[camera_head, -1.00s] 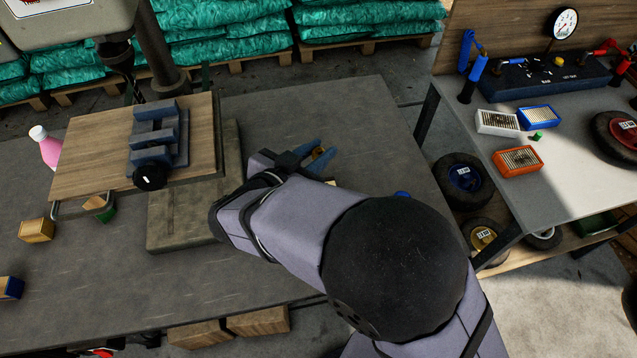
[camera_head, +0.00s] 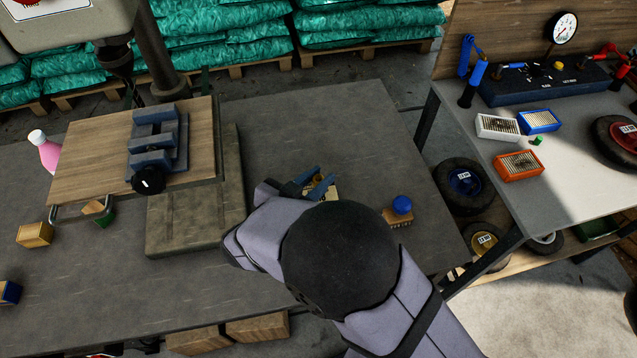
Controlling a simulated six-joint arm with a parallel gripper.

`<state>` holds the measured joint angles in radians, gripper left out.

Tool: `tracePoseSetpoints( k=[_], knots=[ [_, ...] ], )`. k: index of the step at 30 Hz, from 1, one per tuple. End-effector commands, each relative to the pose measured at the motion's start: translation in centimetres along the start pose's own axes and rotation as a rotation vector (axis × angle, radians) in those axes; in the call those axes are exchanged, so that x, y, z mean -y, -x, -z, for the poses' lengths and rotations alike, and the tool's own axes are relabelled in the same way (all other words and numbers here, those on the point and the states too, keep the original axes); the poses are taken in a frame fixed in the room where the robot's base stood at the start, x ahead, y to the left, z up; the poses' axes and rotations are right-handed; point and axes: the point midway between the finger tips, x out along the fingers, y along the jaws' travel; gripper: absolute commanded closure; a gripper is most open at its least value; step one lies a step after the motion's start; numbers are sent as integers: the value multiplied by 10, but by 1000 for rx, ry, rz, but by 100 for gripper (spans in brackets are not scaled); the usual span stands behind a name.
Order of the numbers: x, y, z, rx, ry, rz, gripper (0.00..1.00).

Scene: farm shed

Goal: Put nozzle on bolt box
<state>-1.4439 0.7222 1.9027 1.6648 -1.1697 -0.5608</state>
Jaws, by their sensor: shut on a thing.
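My gripper (camera_head: 313,183), with blue fingers, is near the middle of the grey workbench (camera_head: 310,110). It is shut on a small brass-coloured piece, seemingly the nozzle (camera_head: 318,178), which is mostly hidden between the fingers. A pale, cream-coloured box (camera_head: 332,193) shows just under and beside the fingers, and it seems to be the bolt box. My arm hides its near side. I cannot tell whether the nozzle touches the box or hangs just above it.
A blue-knobbed brush (camera_head: 401,207) stands right of my arm. A drill-press vise (camera_head: 156,145) on a wooden board is at left. Small boxes (camera_head: 35,235) and a pink bottle (camera_head: 47,152) lie further left. The bench behind my gripper is clear.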

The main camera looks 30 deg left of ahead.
Motion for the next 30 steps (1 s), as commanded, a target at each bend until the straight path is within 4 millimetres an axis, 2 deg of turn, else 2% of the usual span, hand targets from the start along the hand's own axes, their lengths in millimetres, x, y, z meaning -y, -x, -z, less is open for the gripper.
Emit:
tracePoseSetpoints(
  k=[3, 6, 18, 19, 21, 30],
  knots=[
    [0, -6, -15, 1, 3, -1, 100],
    [0, -9, -21, 1, 1, -1, 100],
    [0, -10, -24, 1, 0, 0, 100],
    [0, -10, -24, 0, 0, 0, 72],
    [0, -10, -24, 1, 0, 0, 60],
    [0, -9, -23, 1, 0, 0, 60]
  ],
)
